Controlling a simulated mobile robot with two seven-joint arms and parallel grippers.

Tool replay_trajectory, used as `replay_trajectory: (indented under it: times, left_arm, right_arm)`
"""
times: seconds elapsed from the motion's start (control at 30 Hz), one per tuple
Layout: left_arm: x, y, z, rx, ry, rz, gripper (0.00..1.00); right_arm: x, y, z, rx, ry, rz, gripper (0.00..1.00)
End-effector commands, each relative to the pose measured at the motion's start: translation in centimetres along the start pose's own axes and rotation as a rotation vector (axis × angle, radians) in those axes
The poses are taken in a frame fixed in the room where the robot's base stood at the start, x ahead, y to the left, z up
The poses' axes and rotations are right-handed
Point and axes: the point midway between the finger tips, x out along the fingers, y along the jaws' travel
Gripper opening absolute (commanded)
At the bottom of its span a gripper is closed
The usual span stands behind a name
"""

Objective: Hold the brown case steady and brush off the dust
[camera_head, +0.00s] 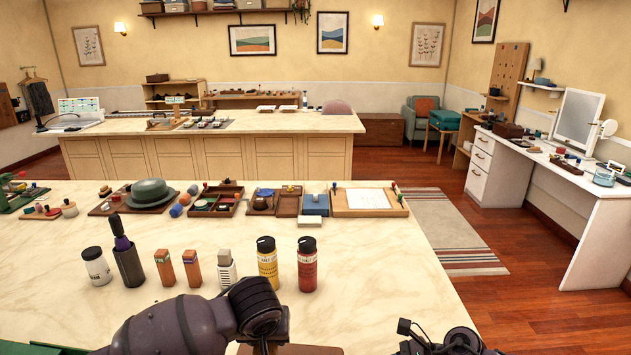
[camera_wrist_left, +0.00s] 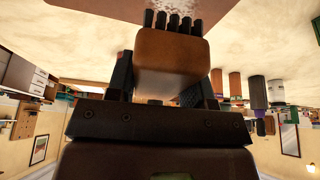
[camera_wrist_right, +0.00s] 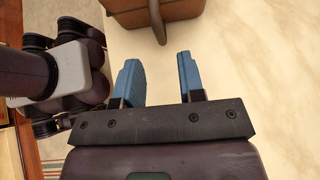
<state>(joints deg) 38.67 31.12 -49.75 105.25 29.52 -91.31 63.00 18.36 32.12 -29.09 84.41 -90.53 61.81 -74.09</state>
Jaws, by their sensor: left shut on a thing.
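My left gripper (camera_wrist_left: 167,70) is shut on a brown wooden brush (camera_wrist_left: 172,52) with dark bristles, seen in the left wrist view. The bristles point toward a pale grainy patch on a dark brown surface at the top edge; I cannot tell whether they touch it. The brown case (camera_wrist_right: 178,12) shows partly at the top of the right wrist view, with its handle toward my right gripper. My right gripper (camera_wrist_right: 160,72) has blue fingers, open and empty, short of the handle. In the head view, the case (camera_head: 312,350) shows only at the bottom edge, mostly cut off beside my left gripper.
A row of containers stands beyond the case: a white jar (camera_head: 96,267), a dark cup (camera_head: 129,266), small brown blocks, a yellow bottle (camera_head: 267,264) and a red bottle (camera_head: 307,265). Trays and a green hat (camera_head: 151,193) line the far edge. The marble top at right is clear.

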Motion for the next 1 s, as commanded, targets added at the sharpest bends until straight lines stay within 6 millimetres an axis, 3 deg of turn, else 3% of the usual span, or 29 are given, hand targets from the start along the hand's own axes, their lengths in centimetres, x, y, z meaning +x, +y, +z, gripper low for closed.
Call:
replay_trajectory:
  times: [0.17,0.7,1.0]
  left_arm:
    - [0.0,0.0,0.0,0.000,0.000,0.000,0.29]
    - [0.0,0.0,0.0,0.000,0.000,0.000,0.29]
    - [0.0,0.0,0.0,0.000,0.001,0.000,0.29]
  right_arm:
    - [0.8,0.0,0.1,-0.013,-0.004,-0.001,0.36]
    - [6.3,-0.1,0.1,-0.010,-0.005,-0.003,0.36]
    - [7.2,-0.1,0.1,-0.010,-0.004,-0.003,0.36]
